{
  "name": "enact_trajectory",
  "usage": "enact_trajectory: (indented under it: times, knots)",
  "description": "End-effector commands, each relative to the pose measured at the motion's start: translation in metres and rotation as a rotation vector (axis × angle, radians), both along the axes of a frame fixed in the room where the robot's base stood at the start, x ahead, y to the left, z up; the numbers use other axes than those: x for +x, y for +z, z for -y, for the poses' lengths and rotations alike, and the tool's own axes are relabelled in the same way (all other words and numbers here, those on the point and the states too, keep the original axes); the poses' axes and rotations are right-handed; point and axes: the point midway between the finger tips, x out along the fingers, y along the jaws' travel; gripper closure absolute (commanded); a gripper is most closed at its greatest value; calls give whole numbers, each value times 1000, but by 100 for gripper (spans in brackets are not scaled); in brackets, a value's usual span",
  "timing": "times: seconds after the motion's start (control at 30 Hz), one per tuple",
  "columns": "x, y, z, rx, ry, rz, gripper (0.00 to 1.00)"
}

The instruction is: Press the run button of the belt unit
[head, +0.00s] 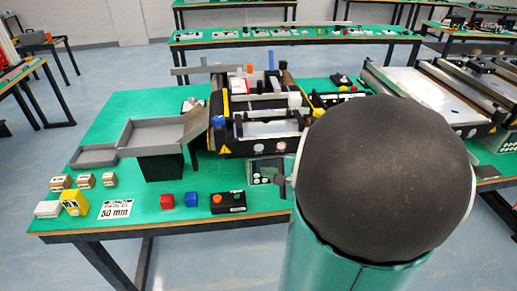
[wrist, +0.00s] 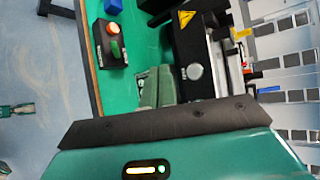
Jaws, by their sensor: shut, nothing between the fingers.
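The belt unit (head: 262,125) stands on the green table, with a black frame, rollers and a yellow warning triangle; part of it shows in the wrist view (wrist: 188,50). A black control box (head: 228,208) with an orange-red button (head: 217,197) and a green button (head: 236,195) lies in front of it, near the table edge. In the wrist view the box (wrist: 101,45) is at upper left, with the orange button (wrist: 113,28) lit and the green button (wrist: 115,48) beside it. My gripper (wrist: 158,86) is shut and empty, apart from the box and right of it.
A grey tray (head: 150,137) stands left of the belt unit. Another conveyor (head: 425,92) is at right. My arm hides part of the table.

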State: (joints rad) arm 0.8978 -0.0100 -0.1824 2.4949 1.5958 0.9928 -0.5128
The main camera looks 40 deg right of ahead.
Motion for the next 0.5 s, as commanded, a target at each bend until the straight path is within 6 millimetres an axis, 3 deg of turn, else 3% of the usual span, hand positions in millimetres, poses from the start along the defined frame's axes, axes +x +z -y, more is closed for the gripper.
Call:
enact_trajectory:
  times: [0.5]
  knots:
    - [54,0,33,0,2,0,100]
